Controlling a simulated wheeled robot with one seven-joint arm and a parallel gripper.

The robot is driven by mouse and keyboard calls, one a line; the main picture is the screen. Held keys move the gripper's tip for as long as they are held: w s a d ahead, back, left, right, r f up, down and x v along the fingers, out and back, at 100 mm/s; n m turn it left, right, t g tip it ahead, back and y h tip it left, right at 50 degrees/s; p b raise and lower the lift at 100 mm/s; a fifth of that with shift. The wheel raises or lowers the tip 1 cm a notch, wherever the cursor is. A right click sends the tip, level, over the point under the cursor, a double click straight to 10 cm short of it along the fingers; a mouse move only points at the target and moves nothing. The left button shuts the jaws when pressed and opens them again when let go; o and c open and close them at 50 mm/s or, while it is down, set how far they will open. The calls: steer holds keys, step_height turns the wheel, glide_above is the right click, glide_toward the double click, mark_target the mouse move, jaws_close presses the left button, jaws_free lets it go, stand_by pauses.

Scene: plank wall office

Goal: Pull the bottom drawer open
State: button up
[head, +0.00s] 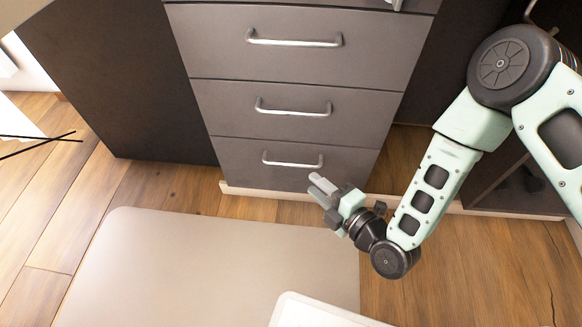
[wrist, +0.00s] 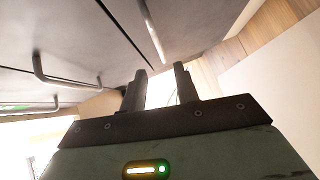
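The bottom drawer (head: 240,152) is the lowest grey front of the cabinet in the head view, flush with the fronts above. Its silver bar handle (head: 292,163) runs across its middle. My gripper (head: 315,184) is in front of the drawer, just below and right of the handle's right end. In the wrist view my gripper (wrist: 160,72) shows two dark fingers with a clear gap and nothing between them. A bar that appears to be the bottom handle (wrist: 152,30) lies beyond the fingertips, apart from them.
Above are the middle drawer handle (head: 293,108) and the upper drawer handle (head: 294,40), their drawers shut. A beige mat (head: 210,260) covers the floor in front. A white-edged object (head: 310,312) is at the bottom edge. Wood floor (head: 165,185) shows between mat and cabinet.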

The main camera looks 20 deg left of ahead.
mark_target(290, 164)
steer(key=shift+b+x, duration=2)
steer(key=shift+x, duration=3.2)
jaws_close()
